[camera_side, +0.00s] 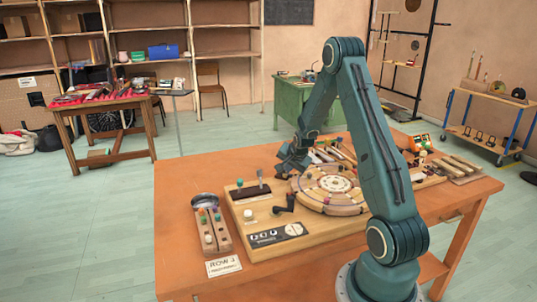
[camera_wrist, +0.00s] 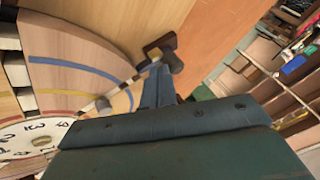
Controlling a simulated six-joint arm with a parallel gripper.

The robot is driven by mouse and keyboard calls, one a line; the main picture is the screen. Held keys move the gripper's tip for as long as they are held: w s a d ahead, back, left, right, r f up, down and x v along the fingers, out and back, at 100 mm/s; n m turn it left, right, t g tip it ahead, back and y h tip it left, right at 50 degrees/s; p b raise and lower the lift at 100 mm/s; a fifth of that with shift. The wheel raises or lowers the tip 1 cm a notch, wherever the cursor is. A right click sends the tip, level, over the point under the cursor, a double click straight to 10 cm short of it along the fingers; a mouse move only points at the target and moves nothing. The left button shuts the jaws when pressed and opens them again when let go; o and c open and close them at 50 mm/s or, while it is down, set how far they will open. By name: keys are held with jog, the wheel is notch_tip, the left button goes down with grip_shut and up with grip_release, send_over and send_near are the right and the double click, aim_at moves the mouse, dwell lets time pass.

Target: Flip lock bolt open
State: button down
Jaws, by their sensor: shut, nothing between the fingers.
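My gripper (camera_side: 284,169) reaches down over the back of the round dial board in the side view. In the wrist view its fingers (camera_wrist: 157,72) are together with nothing between them. A dark brown piece (camera_wrist: 160,45), which looks like the lock bolt, sits on the pale wood by the dial's rim, right at the fingertips. The fingertips look very close to it; I cannot tell if they touch. In the side view my gripper hides this piece. The dial (camera_side: 328,189) has coloured arcs and a numbered white centre (camera_wrist: 30,138).
The wooden board also carries a black crank (camera_side: 286,203), a dark plate with a small lever (camera_side: 261,181) and a white knob (camera_side: 248,215). A tray of coloured pegs (camera_side: 209,227) stands at the left. Several wooden bars (camera_side: 458,165) lie at the right. The orange table's (camera_side: 178,190) left end is mostly clear.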

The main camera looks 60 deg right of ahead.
jog(key=shift+w, duration=0.7)
jog(key=shift+s+a, duration=0.15)
jog(key=shift+s, duration=0.7)
jog(key=shift+s+a, duration=0.2)
jog(key=shift+s, duration=0.95)
jog(key=v, duration=1)
